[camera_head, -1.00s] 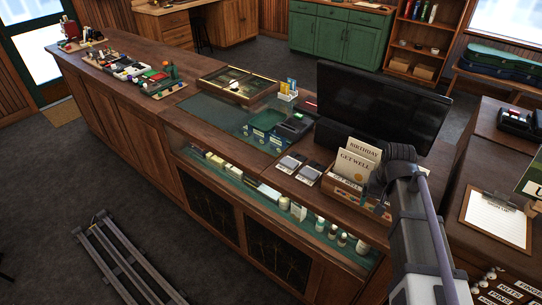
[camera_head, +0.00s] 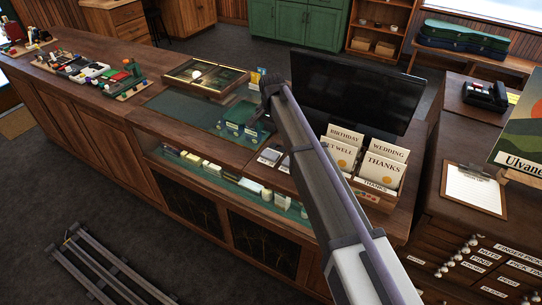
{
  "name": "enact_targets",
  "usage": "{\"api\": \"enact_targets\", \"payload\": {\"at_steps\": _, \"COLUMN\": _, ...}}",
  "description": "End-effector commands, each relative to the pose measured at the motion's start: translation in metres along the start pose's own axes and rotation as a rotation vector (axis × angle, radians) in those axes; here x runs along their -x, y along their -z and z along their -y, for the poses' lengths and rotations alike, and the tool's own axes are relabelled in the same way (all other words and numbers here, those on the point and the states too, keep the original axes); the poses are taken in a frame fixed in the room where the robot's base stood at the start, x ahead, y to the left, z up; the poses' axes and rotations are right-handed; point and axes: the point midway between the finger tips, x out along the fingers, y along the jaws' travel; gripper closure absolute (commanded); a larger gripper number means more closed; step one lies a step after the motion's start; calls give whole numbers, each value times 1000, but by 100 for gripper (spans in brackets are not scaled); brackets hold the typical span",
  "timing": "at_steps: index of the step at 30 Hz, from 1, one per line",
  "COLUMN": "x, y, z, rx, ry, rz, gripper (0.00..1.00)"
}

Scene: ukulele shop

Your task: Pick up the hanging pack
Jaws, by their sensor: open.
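No pack that plainly hangs can be made out. Small yellow and blue packs (camera_head: 257,77) stand upright on the counter behind my arm's far joint, partly covered by it; whether they hang from anything I cannot tell. Dark blue-green items (camera_head: 236,131) lie on the counter near that joint, too small to identify. My arm reaches from the lower right up to the middle of the counter, ending in a dark joint. My gripper does not show beyond it.
A black monitor (camera_head: 345,92) and a card rack (camera_head: 367,165) stand right of my arm. A glass-topped display case (camera_head: 207,77) sits to the left. A clipboard (camera_head: 474,188) lies on the right-hand cabinet. The wooden counter (camera_head: 140,108) has bare stretches at left.

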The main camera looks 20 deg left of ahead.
Motion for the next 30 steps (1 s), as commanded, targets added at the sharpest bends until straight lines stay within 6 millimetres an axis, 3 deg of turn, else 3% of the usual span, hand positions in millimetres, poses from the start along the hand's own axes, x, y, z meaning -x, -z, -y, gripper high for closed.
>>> {"api": "enact_targets", "payload": {"at_steps": 1, "x": -15, "y": 0, "z": 0, "rx": 0, "ry": 0, "rz": 0, "gripper": 13}}
{"api": "enact_targets", "payload": {"at_steps": 6, "x": -51, "y": 0, "z": -1, "rx": 2, "ry": 0, "rz": 0, "gripper": 13}}
{"api": "enact_targets", "payload": {"at_steps": 13, "x": -56, "y": -1, "z": -1, "rx": 2, "ry": 0, "rz": 0, "gripper": 13}}
{"api": "enact_targets", "payload": {"at_steps": 21, "x": -106, "y": -4, "z": -1, "rx": 2, "ry": 0, "rz": 0, "gripper": 13}}
{"api": "enact_targets", "payload": {"at_steps": 29, "x": -104, "y": -4, "z": -1, "rx": 3, "ry": 0, "rz": 0, "gripper": 13}}
{"api": "enact_targets", "payload": {"at_steps": 30, "x": -104, "y": -4, "z": -1, "rx": 3, "ry": 0, "rz": 0, "gripper": 17}}
